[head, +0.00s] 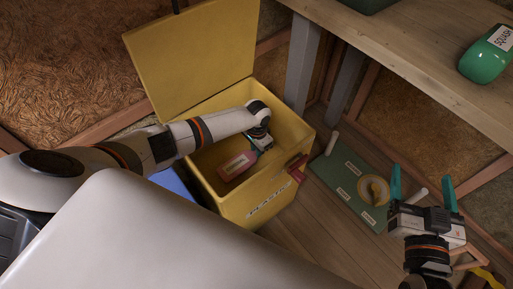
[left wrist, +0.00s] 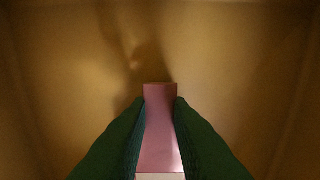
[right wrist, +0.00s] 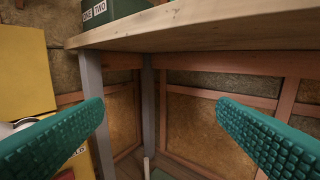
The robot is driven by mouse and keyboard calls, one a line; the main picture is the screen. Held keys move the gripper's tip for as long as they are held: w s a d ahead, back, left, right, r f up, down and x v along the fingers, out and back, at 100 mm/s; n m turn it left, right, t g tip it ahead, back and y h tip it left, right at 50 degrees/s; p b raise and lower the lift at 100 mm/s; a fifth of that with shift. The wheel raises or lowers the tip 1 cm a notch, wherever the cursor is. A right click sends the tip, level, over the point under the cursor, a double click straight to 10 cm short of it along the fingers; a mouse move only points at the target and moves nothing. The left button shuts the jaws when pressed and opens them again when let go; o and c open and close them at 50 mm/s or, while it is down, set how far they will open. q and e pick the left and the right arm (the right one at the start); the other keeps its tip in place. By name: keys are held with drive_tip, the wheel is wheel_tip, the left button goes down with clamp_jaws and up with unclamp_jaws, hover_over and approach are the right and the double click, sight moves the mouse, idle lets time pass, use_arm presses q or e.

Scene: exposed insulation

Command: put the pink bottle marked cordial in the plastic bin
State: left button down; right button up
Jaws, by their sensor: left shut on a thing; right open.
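The pink bottle (head: 238,165) with a white label is inside the yellow plastic bin (head: 262,206), below the rim level. The bin's lid (head: 190,50) stands open at the back, and its front carries a "PLASTIC" label. My left gripper (head: 262,142) reaches down into the bin and is shut on the bottle. In the left wrist view the pink bottle (left wrist: 159,130) sits between the green fingers, with the bin's interior around it. I cannot tell whether the bottle touches the bin floor. My right gripper (head: 421,190) is open and empty, to the right of the bin.
A wooden workbench (head: 420,60) stands at the back right, with a green bottle (head: 487,54) labelled "SQUASH" on it. A green board (head: 352,180) with a yellow round part lies on the floor right of the bin. A blue object (head: 174,183) is left of the bin.

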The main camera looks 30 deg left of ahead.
use_arm(q)
drive_tip(key=c, duration=1.2)
unclamp_jaws()
drive_tip(key=shift+c, duration=0.2)
use_arm(e)
drive_tip(key=shift+r, duration=0.1)
use_arm(q)
wheel_tip(320, 180, up, 6)
drive_tip(key=p, duration=0.3)
drive_tip(key=shift+r, duration=0.1)
wheel_tip(320, 180, up, 6)
drive_tip(key=shift+f+p, duration=0.1)
drive_tip(key=shift+p, duration=1)
use_arm(e)
drive_tip(key=s+d+f+g+h, duration=0.1)
drive_tip(key=s+d+f+g, duration=0.2)
drive_tip(key=s+f+g, duration=0.3)
drive_tip(key=s+d+f+g+h, duration=0.2)
drive_tip(key=s+d+f+g, duration=0.1)
drive_tip(key=s+f+g, duration=0.4)
drive_tip(key=shift+s+f+m+g+h, duration=0.2)
drive_tip(key=shift+s+m+g+h, duration=0.1)
drive_tip(key=shift+s+m, duration=0.15)
